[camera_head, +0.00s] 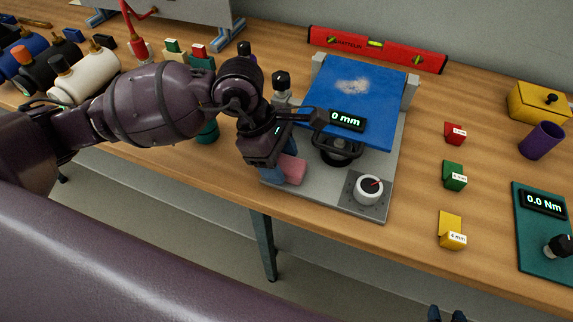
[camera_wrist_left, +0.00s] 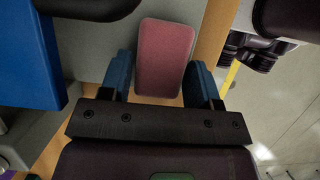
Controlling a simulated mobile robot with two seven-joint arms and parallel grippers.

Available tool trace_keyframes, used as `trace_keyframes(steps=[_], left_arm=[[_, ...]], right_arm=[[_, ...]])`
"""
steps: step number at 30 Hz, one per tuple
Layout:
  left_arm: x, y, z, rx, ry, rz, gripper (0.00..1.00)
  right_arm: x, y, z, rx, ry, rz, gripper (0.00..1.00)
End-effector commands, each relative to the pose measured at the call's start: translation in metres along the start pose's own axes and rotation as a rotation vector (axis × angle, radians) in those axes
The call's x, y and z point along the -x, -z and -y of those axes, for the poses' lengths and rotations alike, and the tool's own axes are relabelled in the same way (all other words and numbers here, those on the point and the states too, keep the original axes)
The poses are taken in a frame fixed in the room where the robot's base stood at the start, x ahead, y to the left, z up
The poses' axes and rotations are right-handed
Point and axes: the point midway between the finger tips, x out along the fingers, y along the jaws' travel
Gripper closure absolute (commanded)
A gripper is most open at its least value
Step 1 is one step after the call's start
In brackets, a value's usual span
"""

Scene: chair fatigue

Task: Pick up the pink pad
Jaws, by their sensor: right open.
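The pink pad (camera_head: 293,169) lies at the front left of the grey base plate, by the bench's front edge, partly hidden by my left gripper. In the left wrist view the pink pad (camera_wrist_left: 165,55) lies between the two blue fingers of my left gripper (camera_wrist_left: 160,78), with a narrow gap visible on the left side. My left gripper (camera_head: 277,172) is open above the pad. I cannot tell whether the fingers reach down beside it. My right gripper (camera_head: 446,314) shows only its fingertips, apart, at the bottom edge.
A blue seat panel (camera_head: 335,90) with a 0 mm display stands just right of my left gripper. A dial (camera_head: 369,188) sits at the plate's front right. Red (camera_head: 454,132), green (camera_head: 454,176) and yellow (camera_head: 451,232) blocks lie further right on open bench.

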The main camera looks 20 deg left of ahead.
Motion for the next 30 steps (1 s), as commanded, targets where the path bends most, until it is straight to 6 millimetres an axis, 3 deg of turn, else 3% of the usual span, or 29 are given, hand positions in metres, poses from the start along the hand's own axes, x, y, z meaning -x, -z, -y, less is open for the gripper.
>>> trace_keyframes(steps=[1, 6, 17, 23, 30], left_arm=[[0.0, 0.0, 0.0, 0.0, 0.0, 0.0, 0.51], [0.0, 0.0, 0.0, 0.0, 0.0, 0.0, 0.75], [0.009, -0.004, -0.001, -0.002, -0.003, 0.0, 0.76], [0.043, -0.018, -0.001, -0.005, -0.008, 0.0, 0.76], [0.102, -0.042, -0.001, -0.006, -0.009, 0.0, 0.76]], right_arm=[[0.0, 0.0, 0.0, 0.0, 0.0, 0.0, 0.57], [0.0, 0.0, 0.0, 0.0, 0.0, 0.0, 0.57], [0.001, 0.002, 0.0, 0.0, 0.0, -0.003, 0.57], [0.003, 0.006, -0.001, 0.0, -0.001, -0.008, 0.57], [0.008, 0.008, -0.003, -0.001, -0.004, -0.007, 0.57]])
